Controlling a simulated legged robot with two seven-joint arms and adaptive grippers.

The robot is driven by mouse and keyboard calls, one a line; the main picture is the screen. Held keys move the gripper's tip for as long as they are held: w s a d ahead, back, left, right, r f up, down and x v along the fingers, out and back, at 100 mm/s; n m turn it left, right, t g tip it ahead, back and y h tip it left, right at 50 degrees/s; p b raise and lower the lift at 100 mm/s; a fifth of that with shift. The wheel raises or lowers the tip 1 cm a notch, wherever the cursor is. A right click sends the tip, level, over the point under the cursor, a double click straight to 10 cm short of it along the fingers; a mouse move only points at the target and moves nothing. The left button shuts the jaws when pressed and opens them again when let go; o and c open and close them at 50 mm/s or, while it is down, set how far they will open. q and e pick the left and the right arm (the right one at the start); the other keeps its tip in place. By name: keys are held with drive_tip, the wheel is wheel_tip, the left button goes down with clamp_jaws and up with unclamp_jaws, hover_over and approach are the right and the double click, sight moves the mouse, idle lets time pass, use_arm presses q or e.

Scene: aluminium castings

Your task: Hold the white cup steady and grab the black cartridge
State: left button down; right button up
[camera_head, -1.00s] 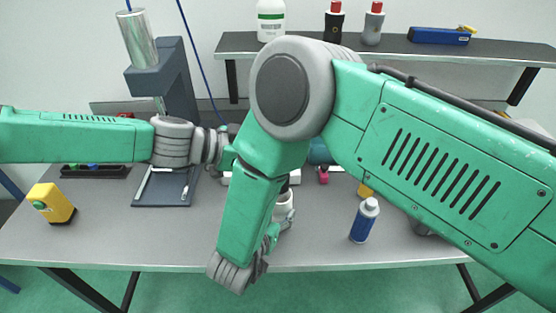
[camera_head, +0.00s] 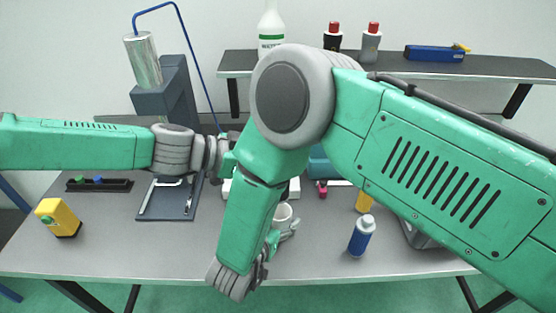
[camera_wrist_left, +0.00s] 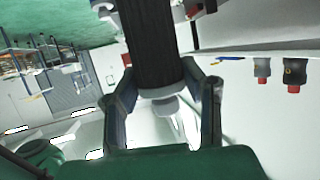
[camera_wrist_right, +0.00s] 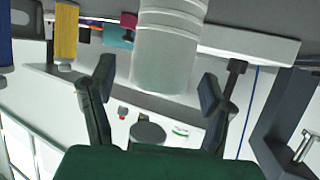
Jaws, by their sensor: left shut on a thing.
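The white cup (camera_head: 283,213) stands on the table just right of my right forearm, partly hidden by it. My right gripper (camera_head: 281,236) is beside the cup. In the right wrist view the white cup (camera_wrist_right: 166,55) is between its two spread fingers, with gaps showing on both sides. The black cartridge (camera_wrist_left: 150,45) is a ribbed dark cylinder with a pale end, gripped between the fingers of my left gripper (camera_wrist_left: 162,88). In the head view the left gripper and the cartridge are hidden behind my right arm.
A blue bottle (camera_head: 361,236) stands right of the cup. A yellow device (camera_head: 58,218) is at the table's left, near a dark press stand (camera_head: 165,199). The shelf (camera_head: 520,68) behind carries bottles and a blue tool. The table's front left is clear.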

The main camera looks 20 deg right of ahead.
drive_tip(key=v, duration=1.2)
